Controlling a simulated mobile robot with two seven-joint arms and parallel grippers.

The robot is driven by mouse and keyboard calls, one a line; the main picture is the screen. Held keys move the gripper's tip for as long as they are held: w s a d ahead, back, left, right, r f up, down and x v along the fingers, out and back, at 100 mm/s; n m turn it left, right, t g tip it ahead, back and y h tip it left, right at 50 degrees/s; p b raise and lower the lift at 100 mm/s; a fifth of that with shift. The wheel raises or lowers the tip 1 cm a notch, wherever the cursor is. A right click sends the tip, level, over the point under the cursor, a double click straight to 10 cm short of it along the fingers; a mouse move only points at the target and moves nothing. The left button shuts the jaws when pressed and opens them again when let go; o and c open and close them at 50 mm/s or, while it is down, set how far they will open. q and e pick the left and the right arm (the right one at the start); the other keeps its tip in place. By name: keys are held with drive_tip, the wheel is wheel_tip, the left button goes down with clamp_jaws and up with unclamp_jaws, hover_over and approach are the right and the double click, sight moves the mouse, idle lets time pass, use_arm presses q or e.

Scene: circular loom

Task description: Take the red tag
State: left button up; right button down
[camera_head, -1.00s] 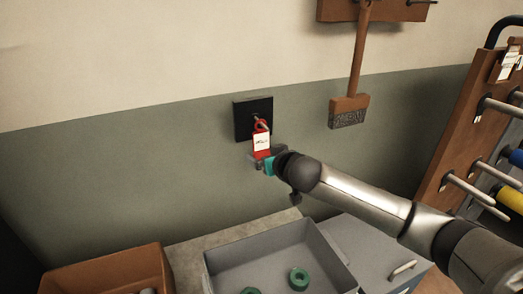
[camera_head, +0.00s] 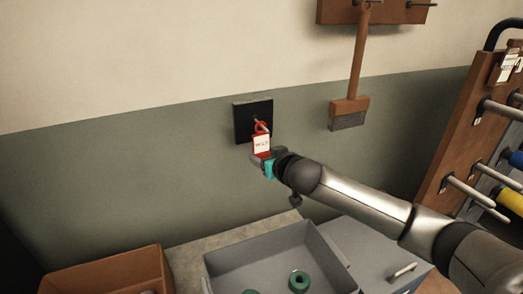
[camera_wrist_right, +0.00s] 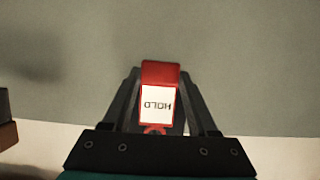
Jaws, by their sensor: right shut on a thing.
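The red tag (camera_head: 262,145) has a white label and a red loop at its top. It shows in front of a black square plate (camera_head: 241,122) with a small peg on the wall. I cannot tell whether the loop is still around the peg. My right gripper (camera_head: 263,157) is shut on the tag's lower part. In the right wrist view the tag (camera_wrist_right: 159,73) sits between both fingers, its label reading HOLD upside down. My left gripper is not in view.
A brush (camera_head: 349,112) hangs on the wall to the right. A rack with pegs (camera_head: 455,150) stands at the far right. Below are a grey tray (camera_head: 268,243) with green rings and a brown box (camera_head: 105,270). The wall left of the plate is clear.

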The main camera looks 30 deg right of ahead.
drive_tip(key=shift+s+r, duration=0.1)
drive_tip(key=shift+s+r+p, duration=0.2)
drive_tip(key=shift+s+p, duration=0.25)
drive_tip(key=shift+p, duration=0.2)
drive_tip(key=shift+s, duration=0.1)
drive_tip(key=shift+s+a+r+p, duration=0.15)
drive_tip(key=shift+s+p, duration=0.45)
drive_tip(key=shift+s, duration=0.8)
drive_tip(key=shift+s+a+r+p, duration=0.15)
drive_tip(key=shift+s+p, duration=0.45)
drive_tip(key=shift+s, duration=0.75)
drive_tip(key=shift+d, duration=0.1)
